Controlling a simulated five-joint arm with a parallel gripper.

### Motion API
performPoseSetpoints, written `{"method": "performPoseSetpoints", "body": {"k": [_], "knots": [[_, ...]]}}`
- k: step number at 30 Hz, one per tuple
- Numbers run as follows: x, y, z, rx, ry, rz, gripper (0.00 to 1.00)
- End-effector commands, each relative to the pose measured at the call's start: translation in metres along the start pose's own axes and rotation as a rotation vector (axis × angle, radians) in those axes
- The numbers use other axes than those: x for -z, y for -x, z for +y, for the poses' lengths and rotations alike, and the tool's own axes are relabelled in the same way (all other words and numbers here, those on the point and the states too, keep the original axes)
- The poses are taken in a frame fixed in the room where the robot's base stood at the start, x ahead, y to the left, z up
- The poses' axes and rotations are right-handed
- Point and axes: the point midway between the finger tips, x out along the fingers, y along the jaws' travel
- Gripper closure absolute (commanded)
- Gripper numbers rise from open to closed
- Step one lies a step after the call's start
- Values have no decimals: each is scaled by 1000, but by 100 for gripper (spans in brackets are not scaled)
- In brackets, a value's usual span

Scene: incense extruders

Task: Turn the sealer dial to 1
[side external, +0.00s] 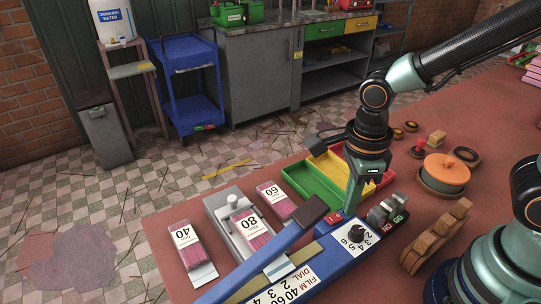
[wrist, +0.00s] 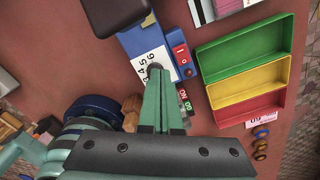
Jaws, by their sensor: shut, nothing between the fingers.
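The blue sealer (side external: 335,250) lies on the red-brown bench. Its black dial (side external: 357,234) sits on a white number plate showing figures up to 6. I cannot read where the dial points. My gripper (side external: 352,210) points down with its green fingers together and empty, just above and behind the dial in the side view. In the wrist view my gripper (wrist: 158,70) has its tips over the number plate (wrist: 148,62), and they partly hide the dial. I cannot tell whether they touch it. A "FILM / DIAL" label (side external: 281,286) lies along the sealer.
Green, yellow and red trays (side external: 312,184) stand behind. Packs marked 40 (side external: 184,236), 80 and 60 lie left. A wooden rack (side external: 436,238) and an orange-lidded pot (side external: 445,172) stand right.

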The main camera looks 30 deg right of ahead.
Motion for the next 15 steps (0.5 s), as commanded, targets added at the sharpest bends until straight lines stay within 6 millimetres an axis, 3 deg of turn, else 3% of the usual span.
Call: {"method": "performPoseSetpoints", "body": {"k": [9,15], "knots": [[1,-39,1,-3,0,4,100],[0,-53,0,-1,0,1,100]]}}
